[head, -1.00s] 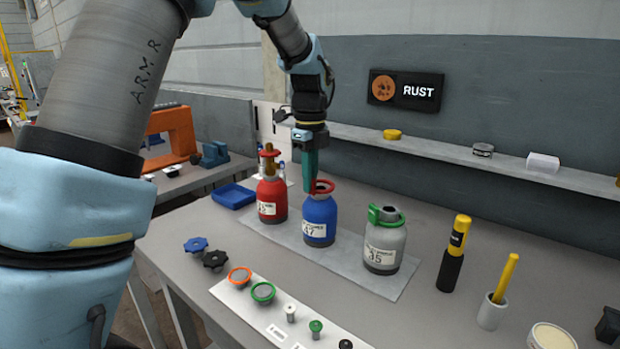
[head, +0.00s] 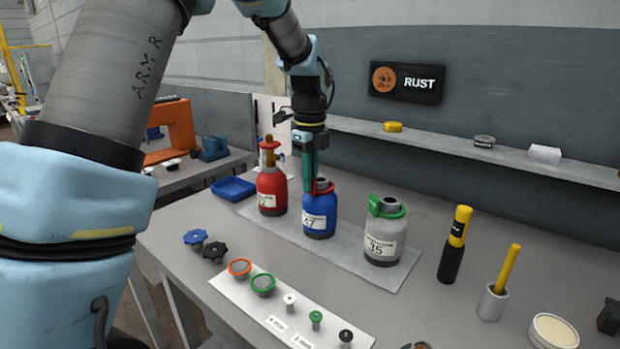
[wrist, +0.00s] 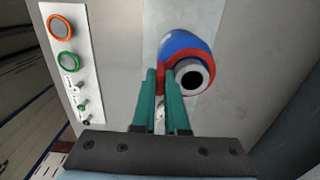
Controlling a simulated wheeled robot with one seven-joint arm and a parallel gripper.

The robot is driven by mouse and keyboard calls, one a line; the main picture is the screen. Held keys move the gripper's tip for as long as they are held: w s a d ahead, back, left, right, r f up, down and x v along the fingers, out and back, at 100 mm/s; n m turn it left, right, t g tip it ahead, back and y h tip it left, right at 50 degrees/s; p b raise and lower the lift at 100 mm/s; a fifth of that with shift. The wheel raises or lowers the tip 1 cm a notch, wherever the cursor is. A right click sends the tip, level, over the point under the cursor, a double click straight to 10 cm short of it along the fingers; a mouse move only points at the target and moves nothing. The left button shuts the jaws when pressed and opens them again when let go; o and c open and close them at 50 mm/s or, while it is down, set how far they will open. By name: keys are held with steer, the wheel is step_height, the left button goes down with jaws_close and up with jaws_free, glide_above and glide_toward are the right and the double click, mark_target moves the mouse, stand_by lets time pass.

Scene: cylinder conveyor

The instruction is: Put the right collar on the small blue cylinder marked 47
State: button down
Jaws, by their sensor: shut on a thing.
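The small blue cylinder (head: 319,211) with a white label reading 47 stands upright on a grey mat, between a red and a grey cylinder. A red collar (head: 323,187) sits around its neck at the top. In the wrist view the red collar (wrist: 207,84) shows around the dark neck opening of the blue cylinder (wrist: 185,43). My gripper (head: 310,188) points down at the cylinder's top, its green fingers shut on the left side of the red collar. The fingers hide part of the collar, so I cannot tell whether it is fully seated.
A red cylinder (head: 270,190) stands close at left, and a grey cylinder (head: 383,235) with a green collar (head: 387,207) at right. A white strip (head: 240,291) in front holds an orange ring (head: 239,267), a green ring (head: 263,283) and small knobs. A blue tray (head: 233,189) lies behind left.

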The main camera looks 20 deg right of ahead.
steer(key=c, duration=0.9)
jaws_free()
steer(key=shift+f, duration=0.1)
steer(key=shift+o, duration=0.2)
steer(key=shift+r+p, duration=2.65)
steer(key=shift+r, duration=0.45)
steer(key=shift+a+f, duration=0.1)
